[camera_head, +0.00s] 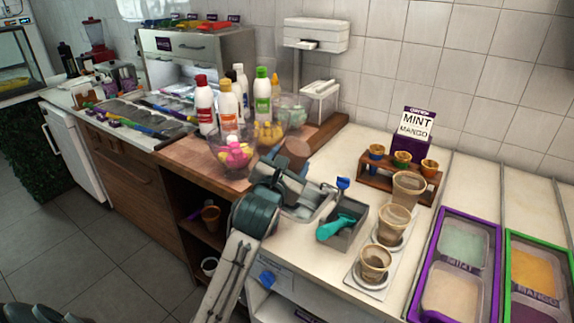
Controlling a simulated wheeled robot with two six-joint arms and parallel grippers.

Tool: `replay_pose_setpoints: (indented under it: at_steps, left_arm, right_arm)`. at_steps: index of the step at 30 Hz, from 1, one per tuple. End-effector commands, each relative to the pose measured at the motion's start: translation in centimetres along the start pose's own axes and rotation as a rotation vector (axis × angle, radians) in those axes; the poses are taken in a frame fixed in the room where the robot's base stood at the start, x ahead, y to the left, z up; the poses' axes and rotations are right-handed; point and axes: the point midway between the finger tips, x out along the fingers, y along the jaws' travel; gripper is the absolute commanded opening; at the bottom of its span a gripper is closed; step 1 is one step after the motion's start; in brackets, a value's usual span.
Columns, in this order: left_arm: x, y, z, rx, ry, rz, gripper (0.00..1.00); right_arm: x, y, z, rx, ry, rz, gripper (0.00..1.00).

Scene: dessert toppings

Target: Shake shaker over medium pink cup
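A brown cylindrical object (297,149), which looks like the shaker, is at the tip of my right gripper (286,162). The blue fingers lie on either side of it and appear shut on it, above the wooden counter's right end. It seems tilted; its lower part is hidden. Brownish see-through cups stand in a row at the right: a front one (375,263), a middle one (394,225) and a back one (409,188). None looks clearly pink, so I cannot tell the medium pink cup. A dark part of my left arm shows in the bottom left corner; its gripper cannot be made out.
A clear bowl with pink pieces (235,153), a bowl with yellow pieces (268,133) and sauce bottles (205,104) stand left of my gripper. A grey box with a teal scoop (338,225) lies near the cups. A wooden cone rack (380,182) stands behind; tubs (455,265) are right.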

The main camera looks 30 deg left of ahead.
Motion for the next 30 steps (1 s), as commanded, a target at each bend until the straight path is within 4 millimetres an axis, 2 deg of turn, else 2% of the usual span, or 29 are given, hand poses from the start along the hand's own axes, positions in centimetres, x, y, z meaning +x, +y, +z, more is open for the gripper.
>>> replay_pose_setpoints:
  at_steps: [30]
  left_arm:
    - [-0.1, 2.7, 6.2, 0.000, -0.002, 0.001, 0.30]
  right_arm:
    - [-5.4, -0.4, 1.0, 0.004, -0.013, -0.009, 0.36]
